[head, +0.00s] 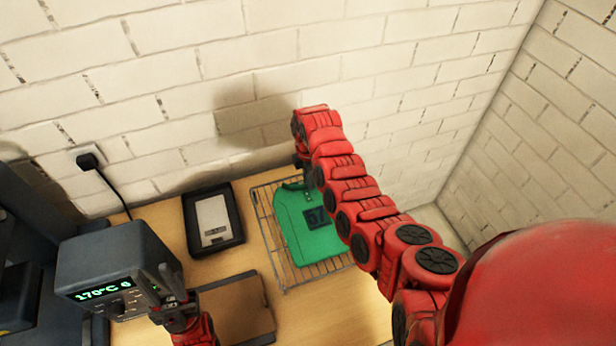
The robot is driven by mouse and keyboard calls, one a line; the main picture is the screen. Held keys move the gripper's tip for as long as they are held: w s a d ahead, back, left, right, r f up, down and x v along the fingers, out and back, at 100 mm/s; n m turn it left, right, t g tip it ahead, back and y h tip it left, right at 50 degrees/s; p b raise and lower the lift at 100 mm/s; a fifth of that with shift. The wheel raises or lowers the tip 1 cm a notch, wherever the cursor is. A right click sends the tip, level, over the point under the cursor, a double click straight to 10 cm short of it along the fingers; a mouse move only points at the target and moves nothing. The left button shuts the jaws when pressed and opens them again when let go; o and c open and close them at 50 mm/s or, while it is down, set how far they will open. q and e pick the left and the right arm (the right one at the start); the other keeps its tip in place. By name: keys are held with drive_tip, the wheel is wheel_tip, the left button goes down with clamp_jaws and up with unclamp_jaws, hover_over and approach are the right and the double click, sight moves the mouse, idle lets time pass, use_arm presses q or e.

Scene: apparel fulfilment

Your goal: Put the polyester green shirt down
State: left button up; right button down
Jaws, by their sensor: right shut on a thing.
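The green shirt (305,240) lies folded and flat over a wire rack (262,222) on the wooden table, with a dark square print on its front. My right gripper (306,178) is at the shirt's far edge, pointing down and shut on it. My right arm hides part of the shirt's right side and the rack's right side. My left gripper (164,287) is at the lower left, in front of a dark control box, apart from the shirt. Its two fingers look spread, with nothing between them.
The dark control box (115,265) shows 170°C. A black tray with a pale panel (213,220) lies left of the rack. A brown board or box (240,308) lies below it. A white brick wall (200,60) stands close behind the table. A cable runs to a wall socket (88,160).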

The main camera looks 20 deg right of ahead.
drive_tip(key=shift+f, duration=0.1)
drive_tip(key=c, duration=0.8)
unclamp_jaws()
drive_tip(key=shift+c, duration=0.2)
